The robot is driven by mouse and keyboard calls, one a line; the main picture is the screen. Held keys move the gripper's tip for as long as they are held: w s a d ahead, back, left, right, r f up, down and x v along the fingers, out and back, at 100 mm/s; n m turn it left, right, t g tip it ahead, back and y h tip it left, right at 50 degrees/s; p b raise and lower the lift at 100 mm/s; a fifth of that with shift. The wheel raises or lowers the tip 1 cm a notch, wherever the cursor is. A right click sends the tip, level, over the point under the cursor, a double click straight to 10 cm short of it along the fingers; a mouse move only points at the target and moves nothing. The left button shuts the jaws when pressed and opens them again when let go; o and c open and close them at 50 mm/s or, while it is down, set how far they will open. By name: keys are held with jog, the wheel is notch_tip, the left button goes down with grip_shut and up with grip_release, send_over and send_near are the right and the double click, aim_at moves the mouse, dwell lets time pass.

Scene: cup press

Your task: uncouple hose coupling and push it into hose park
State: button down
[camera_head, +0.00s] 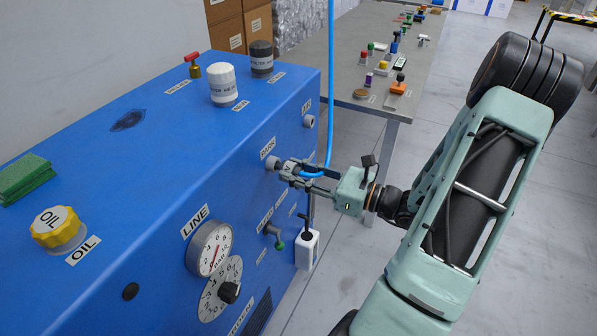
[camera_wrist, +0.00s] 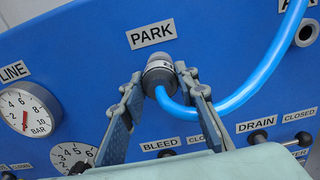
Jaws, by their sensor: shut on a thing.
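The hose coupling (camera_wrist: 160,72), a grey cylinder with a dark band, is between the fingers of my gripper (camera_wrist: 161,82), which is shut on it. In the wrist view it lies right below the PARK label (camera_wrist: 151,34), against the blue panel. The head view shows my gripper (camera_head: 291,170) at the hose park (camera_head: 271,163), a grey fitting on the panel front. The coupling hides most of the park, so I cannot tell how deep it sits. The blue hose (camera_wrist: 262,76) bends right from the coupling and rises. The air port (camera_wrist: 307,32) at upper right is empty.
The blue machine (camera_head: 140,190) carries a LINE gauge (camera_head: 210,248), a dial (camera_head: 220,290), and BLEED and DRAIN valves below the park. A white bottle (camera_head: 307,250) hangs under the drain. A grey bench (camera_head: 340,60) with small parts stands behind.

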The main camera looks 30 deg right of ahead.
jog(key=shift+w+a, duration=0.45)
jog(key=shift+w, duration=0.15)
jog(key=c, duration=1.4)
grip_release()
jog(key=v, duration=1.2)
